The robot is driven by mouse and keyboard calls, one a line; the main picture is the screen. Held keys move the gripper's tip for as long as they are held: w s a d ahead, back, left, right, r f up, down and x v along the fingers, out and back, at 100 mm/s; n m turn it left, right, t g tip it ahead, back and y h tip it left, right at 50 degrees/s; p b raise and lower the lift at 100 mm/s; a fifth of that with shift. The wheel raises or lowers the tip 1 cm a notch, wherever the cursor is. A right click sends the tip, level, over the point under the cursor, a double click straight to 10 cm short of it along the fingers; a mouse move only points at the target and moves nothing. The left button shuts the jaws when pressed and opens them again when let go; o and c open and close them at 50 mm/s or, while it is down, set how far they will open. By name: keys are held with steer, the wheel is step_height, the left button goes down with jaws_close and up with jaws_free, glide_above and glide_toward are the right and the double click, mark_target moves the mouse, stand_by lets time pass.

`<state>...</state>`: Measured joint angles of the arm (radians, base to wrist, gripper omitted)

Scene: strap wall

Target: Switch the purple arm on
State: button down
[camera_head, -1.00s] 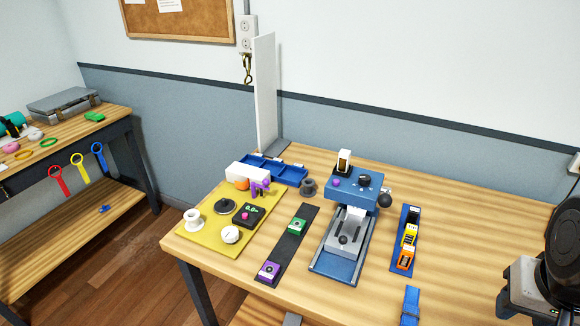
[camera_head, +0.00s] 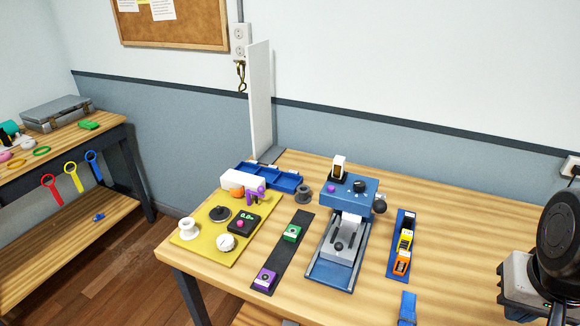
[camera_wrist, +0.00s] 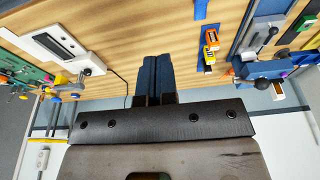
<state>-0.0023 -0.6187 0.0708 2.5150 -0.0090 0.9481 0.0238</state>
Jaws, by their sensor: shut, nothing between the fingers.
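In the head view, a small purple arm-like piece (camera_head: 256,195) stands on the yellow board (camera_head: 190,250), beside an orange ball and a white block. A purple box (camera_head: 265,279) with a small round top part sits at the near end of a black strip; I cannot tell which of the two is the purple arm, nor its switch position. In the wrist view my gripper (camera_wrist: 157,62) is shut and empty, its dark blue fingers side by side over bare wood. Neither purple piece is clear there, and the fingers do not show in the head view.
A green box (camera_head: 292,233) shares the black strip. A tall white panel (camera_head: 260,100) rises at the back.

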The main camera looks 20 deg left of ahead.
steer(key=w+a+r+n+g, duration=0.1)
steer(key=w+a+r, duration=0.2)
steer(key=w+a, duration=1)
steer(key=w+a+r+g, duration=0.2)
steer(key=w+a+r, duration=0.1)
steer(key=w+a, duration=1.1)
steer(key=w+a+f, duration=0.3)
steer(key=w+a, duration=0.1)
steer(key=a, duration=0.7)
steer(key=w+a+f+n+g, duration=0.1)
steer(key=w+a+f, duration=0.2)
steer(key=a, duration=0.8)
steer(key=w+a+f+g, duration=0.1)
steer(key=w+a+f, duration=0.3)
steer(key=a, duration=0.7)
steer(key=shift+w+f, duration=0.3)
steer(key=shift+f, duration=0.1)
steer(key=shift+f, duration=0.15)
